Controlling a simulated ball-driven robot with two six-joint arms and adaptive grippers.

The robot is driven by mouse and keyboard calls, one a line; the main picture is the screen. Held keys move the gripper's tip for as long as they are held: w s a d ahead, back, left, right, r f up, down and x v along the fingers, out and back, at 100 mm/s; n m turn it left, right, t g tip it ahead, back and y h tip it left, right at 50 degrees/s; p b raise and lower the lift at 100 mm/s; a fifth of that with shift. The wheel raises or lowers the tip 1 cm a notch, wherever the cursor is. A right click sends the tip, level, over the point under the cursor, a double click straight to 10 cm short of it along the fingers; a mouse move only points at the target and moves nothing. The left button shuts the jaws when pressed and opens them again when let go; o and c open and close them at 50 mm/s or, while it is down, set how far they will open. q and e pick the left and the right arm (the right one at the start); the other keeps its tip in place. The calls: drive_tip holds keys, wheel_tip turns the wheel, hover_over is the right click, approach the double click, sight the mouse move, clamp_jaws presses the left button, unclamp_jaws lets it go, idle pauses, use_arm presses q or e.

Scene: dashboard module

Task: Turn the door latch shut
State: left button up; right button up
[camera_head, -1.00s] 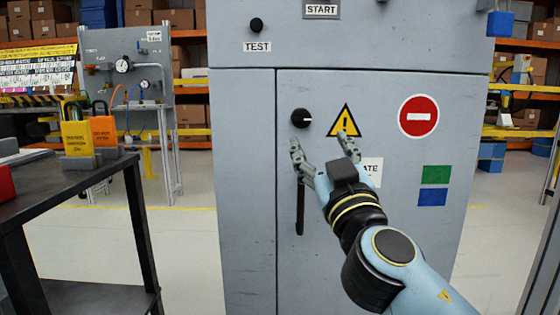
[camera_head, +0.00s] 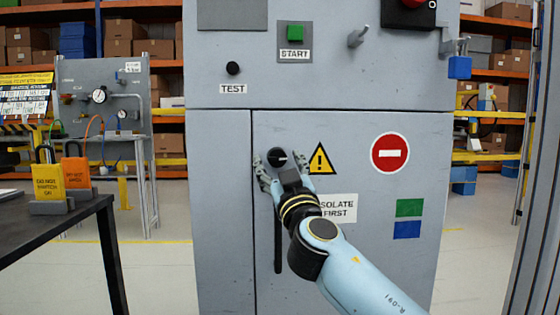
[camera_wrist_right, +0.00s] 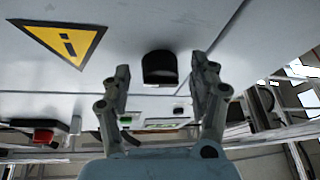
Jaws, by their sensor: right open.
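The door latch is a round black knob (camera_head: 277,157) with a white mark, on the upper left of the grey cabinet door (camera_head: 350,270). The mark points to the right, roughly level. In the right wrist view the knob (camera_wrist_right: 160,67) shows dark between the two fingertips. My right gripper (camera_head: 280,163) is open, with one finger on each side of the knob as seen from the head. It also shows in the wrist view (camera_wrist_right: 161,72). I cannot tell whether a finger touches the knob. My left gripper is not in view.
A long black door handle (camera_head: 278,240) hangs below the knob, partly behind my gripper. A yellow warning triangle (camera_head: 319,160) and a label (camera_head: 338,208) are to the right. A dark workbench (camera_head: 60,230) with padlock tags (camera_head: 48,182) stands at the left.

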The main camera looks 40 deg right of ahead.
drive_tip(key=c, duration=1.1)
drive_tip(key=shift+c, duration=0.2)
